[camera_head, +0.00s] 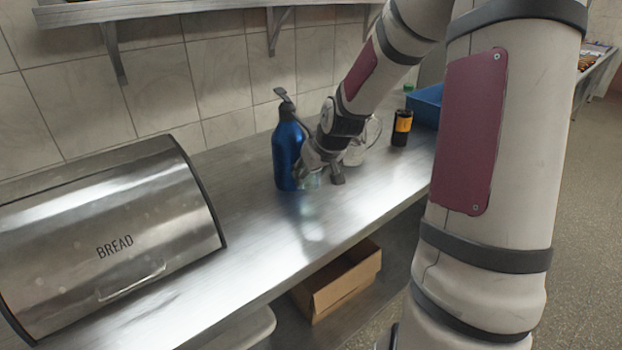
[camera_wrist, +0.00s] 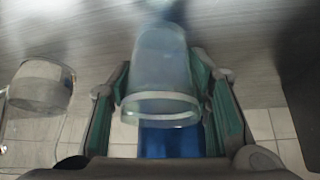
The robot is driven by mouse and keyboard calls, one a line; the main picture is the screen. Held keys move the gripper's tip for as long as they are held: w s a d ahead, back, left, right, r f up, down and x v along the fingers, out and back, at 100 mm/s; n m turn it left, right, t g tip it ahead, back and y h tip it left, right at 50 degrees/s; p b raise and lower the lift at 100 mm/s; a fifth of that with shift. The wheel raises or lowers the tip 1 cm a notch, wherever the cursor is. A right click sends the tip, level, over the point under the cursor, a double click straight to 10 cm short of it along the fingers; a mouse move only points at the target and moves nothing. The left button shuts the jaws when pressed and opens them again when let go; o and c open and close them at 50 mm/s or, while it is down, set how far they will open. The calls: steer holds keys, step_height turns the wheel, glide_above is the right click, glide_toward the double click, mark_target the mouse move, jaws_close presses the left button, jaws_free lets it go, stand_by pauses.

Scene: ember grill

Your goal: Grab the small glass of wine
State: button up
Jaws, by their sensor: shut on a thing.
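A small clear glass (camera_wrist: 165,75) sits between the two fingers of my gripper (camera_wrist: 160,80) in the wrist view, with its rim towards the camera. My gripper is shut on it. The glass looks pale and bluish, and I cannot make out any wine in it. In the head view my gripper (camera_head: 322,174) is low over the steel counter, just right of the blue bottle. The glass (camera_head: 311,180) shows only faintly there, partly hidden by the fingers. I cannot tell whether it touches the counter.
The blue pump bottle (camera_head: 287,150) stands close on the left of my gripper. A steel bread box (camera_head: 110,240) fills the left. The front counter is bare.

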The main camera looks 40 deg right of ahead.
steer(key=shift+s+d+r+p, duration=0.1)
steer(key=shift+s+r+p, duration=0.15)
steer(key=shift+s+p, duration=1.65)
steer(key=shift+s+d+r+p, duration=0.1)
steer(key=shift+s+r+p, duration=0.2)
steer(key=shift+s, duration=3.05)
steer(key=shift+s+d+r+p, duration=0.15)
steer(key=shift+s+p, duration=1)
steer(key=shift+s, duration=1.5)
steer(key=shift+s+a, duration=0.1)
steer(key=shift+f, duration=0.1)
